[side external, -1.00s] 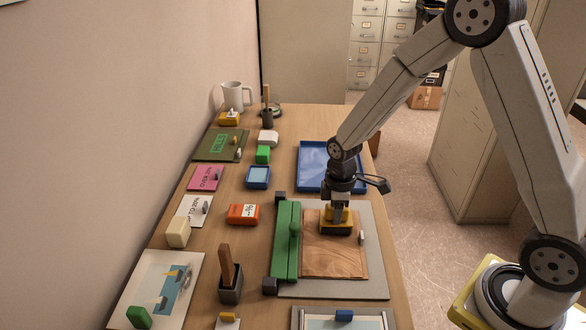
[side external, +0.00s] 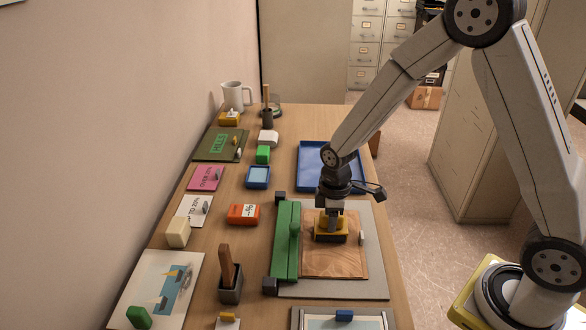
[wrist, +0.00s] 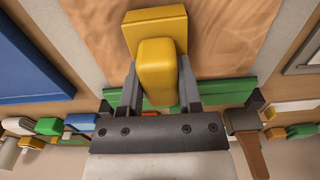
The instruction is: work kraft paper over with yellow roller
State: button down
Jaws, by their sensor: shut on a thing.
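The brown kraft paper (side external: 345,262) lies flat on a grey board (side external: 379,235), beside a green bar (side external: 286,250) along its left side. My gripper (side external: 330,215) points down over the paper and is shut on the handle of the yellow roller (side external: 331,235). The roller sits at the far part of the paper and appears to touch it. The wrist view shows the yellow roller (wrist: 157,65) between my fingers (wrist: 160,88), with kraft paper (wrist: 235,35) beyond it. The roller's underside is hidden.
A blue tray (side external: 310,178) stands behind the board. An orange box (side external: 243,214), a dark holder with a wooden handle (side external: 230,290) and several cards and blocks fill the left. A framed sheet (side external: 343,320) lies in front.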

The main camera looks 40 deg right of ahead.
jog(key=shift+s+a, duration=3)
jog(key=shift+s, duration=0.05)
jog(key=shift+w+a, duration=0.35)
jog(key=shift+w, duration=0.35)
jog(key=shift+w+d, duration=4.5)
jog(key=shift+d, duration=0.15)
jog(key=shift+w+d+r, duration=0.1)
jog(key=shift+w+r, duration=0.05)
jog(key=shift+r, duration=0.05)
notch_tip(320, 180, up, 8)
